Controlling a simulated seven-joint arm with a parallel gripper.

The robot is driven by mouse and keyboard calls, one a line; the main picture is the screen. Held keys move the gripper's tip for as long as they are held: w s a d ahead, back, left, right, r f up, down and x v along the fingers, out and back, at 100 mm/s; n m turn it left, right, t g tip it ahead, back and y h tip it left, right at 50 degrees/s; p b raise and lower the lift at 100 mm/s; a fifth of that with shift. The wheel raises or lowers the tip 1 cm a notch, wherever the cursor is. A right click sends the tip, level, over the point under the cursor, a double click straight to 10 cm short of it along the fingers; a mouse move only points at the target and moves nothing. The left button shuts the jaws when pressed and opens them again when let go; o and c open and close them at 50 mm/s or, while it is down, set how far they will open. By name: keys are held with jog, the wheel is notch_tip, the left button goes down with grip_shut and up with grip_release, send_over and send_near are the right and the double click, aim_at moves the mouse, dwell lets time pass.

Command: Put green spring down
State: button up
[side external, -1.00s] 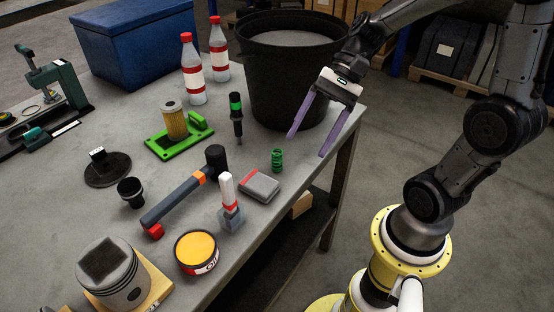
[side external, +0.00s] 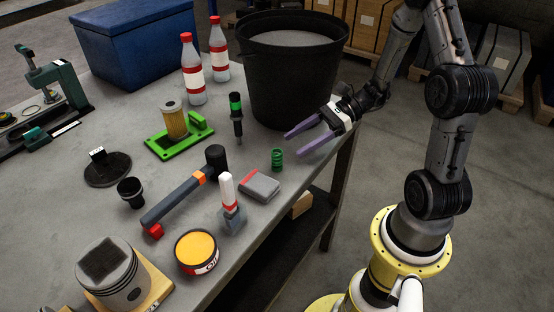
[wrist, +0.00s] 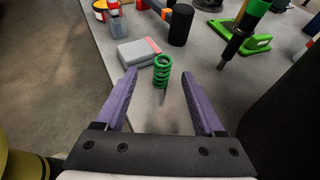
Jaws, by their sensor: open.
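The green spring (side external: 277,159) stands upright on the grey workbench, near its right edge. In the wrist view the green spring (wrist: 162,71) shows ahead of my fingertips, roughly midway between them. My gripper (side external: 294,144) has two purple fingers spread apart and nothing between them. In the side view it is just up and right of the spring, pointing left. In the wrist view my gripper (wrist: 160,87) is also open and empty. The spring is apart from both fingers.
A grey and red box (side external: 260,185) lies just in front of the spring. A green-and-black tool (side external: 236,118) stands to its left. A large black bucket (side external: 291,75) stands close behind my gripper. A black-headed hammer (side external: 186,189) lies further left. Bench edge is at the right.

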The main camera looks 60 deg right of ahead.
aim_at(282, 152)
jog(key=shift+f+x, duration=0.15)
jog(key=shift+x, duration=1.6)
jog(key=shift+f+x, duration=0.1)
jog(key=shift+x, duration=1.7)
jog(key=shift+w+d, duration=0.1)
jog(key=shift+d, duration=0.15)
grip_shut()
